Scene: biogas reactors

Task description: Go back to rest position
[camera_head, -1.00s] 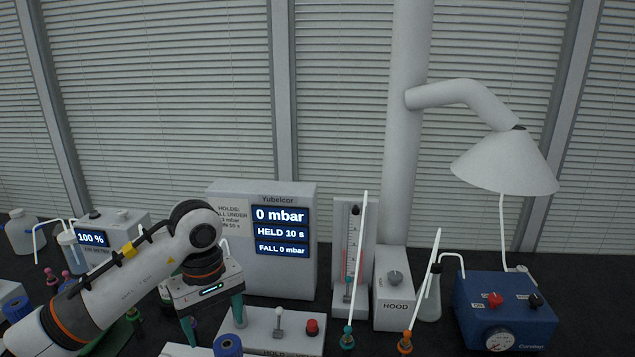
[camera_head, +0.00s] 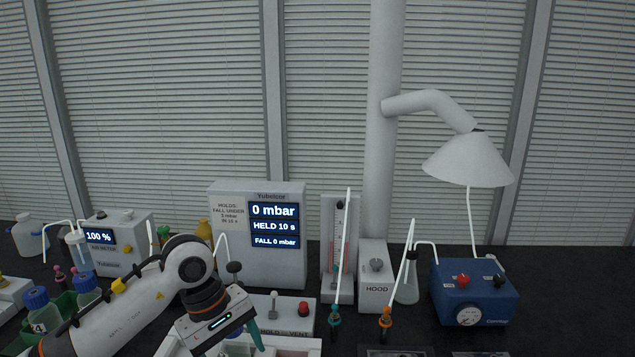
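My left gripper (camera_head: 226,338) is low in the head view, left of centre, in front of the white hold/vent panel (camera_head: 283,326). One teal finger shows at the far right end of its body, spread wide. The other finger is hidden or cut off at the bottom edge. I see nothing held between the fingers. My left arm comes in from the lower left. My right gripper is not in view.
The Yubelcor box (camera_head: 229,245) reads 0 mbar behind my arm. Blue-capped bottles (camera_head: 40,317) stand at the left. A flowmeter (camera_head: 325,262), hood control box (camera_head: 372,290), flask (camera_head: 408,287) and blue pump (camera_head: 480,297) line the right, under a lamp-shaped hood (camera_head: 468,160).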

